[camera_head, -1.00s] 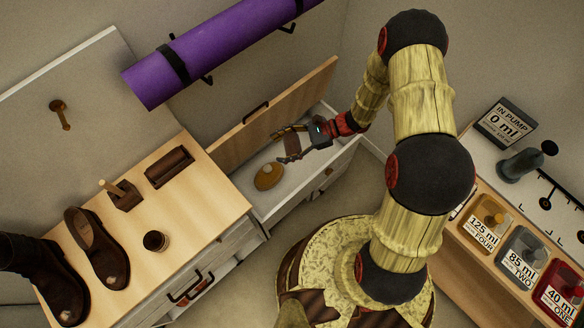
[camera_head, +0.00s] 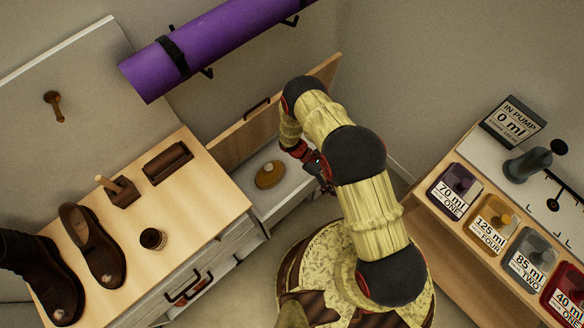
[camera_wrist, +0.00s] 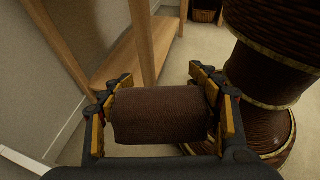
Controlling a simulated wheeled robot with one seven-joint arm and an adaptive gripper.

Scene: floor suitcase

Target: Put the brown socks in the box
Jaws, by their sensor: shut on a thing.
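The brown socks (camera_wrist: 160,114) are a rolled, ribbed dark brown bundle in the wrist view. My gripper (camera_wrist: 163,92) is shut on them, with a finger pair pressed against each end. In the head view my gripper (camera_head: 321,172) is mostly hidden behind my arm, and the socks cannot be made out there. It is by the right end of a white open box (camera_head: 292,204) with a raised wooden lid (camera_head: 235,133). A tan oval object with a pale knob (camera_head: 270,174) lies inside the box. The wrist view shows floor beyond the socks.
A wooden cabinet top (camera_head: 205,200) at left holds brown shoes (camera_head: 95,248), a dark tray (camera_head: 168,163) and a small jar (camera_head: 153,239). A purple rolled mat (camera_head: 205,45) hangs on the wall. A pump table (camera_head: 440,230) with several labelled containers stands at right.

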